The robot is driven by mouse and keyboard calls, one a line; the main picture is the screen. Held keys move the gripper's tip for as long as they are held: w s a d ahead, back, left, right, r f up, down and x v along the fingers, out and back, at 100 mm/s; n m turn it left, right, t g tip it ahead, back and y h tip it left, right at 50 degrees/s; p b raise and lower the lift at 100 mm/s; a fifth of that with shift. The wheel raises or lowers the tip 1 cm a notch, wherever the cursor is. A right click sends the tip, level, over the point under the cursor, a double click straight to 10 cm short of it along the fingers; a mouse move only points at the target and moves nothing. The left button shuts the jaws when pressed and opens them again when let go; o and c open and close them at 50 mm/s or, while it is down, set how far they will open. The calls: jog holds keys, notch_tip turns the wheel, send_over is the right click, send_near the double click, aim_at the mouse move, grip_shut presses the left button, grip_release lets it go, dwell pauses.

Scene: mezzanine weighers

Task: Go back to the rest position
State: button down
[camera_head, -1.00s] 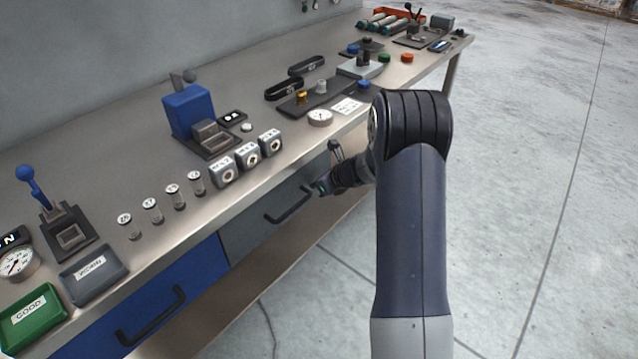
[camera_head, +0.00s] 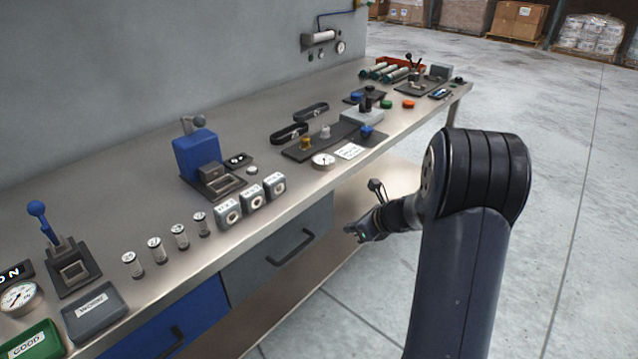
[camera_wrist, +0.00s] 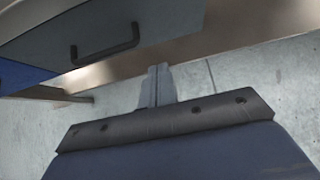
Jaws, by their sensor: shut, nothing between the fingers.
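My gripper (camera_head: 352,233) is in front of the bench's grey drawer, below the worktop edge, in the head view. It is shut and empty. In the wrist view its shut fingers (camera_wrist: 157,85) point toward the space under the bench, with the grey drawer's black handle (camera_wrist: 105,45) to their upper left. My gripper stands apart from the drawer handle (camera_head: 291,249). My arm fills the lower right of the head view, over the floor.
The steel bench (camera_head: 105,208) runs along the wall. It bears a blue press (camera_head: 197,155), labelled square blocks (camera_head: 252,198), small cylinders, a gauge (camera_head: 323,160), a grey tray (camera_head: 95,312) and a green tray (camera_head: 35,345). A blue drawer (camera_head: 190,315) is shut. Open floor lies right.

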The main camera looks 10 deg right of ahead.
jog(key=shift+f, duration=0.15)
send_near(313, 228)
notch_tip(313, 228, down, 3)
jog(key=w+a, duration=0.1)
jog(key=w+a+f, duration=0.1)
jog(key=w, duration=0.1)
jog(key=shift+a, duration=0.15)
jog(key=shift+w+a, duration=0.25)
jog(key=shift+w, duration=0.1)
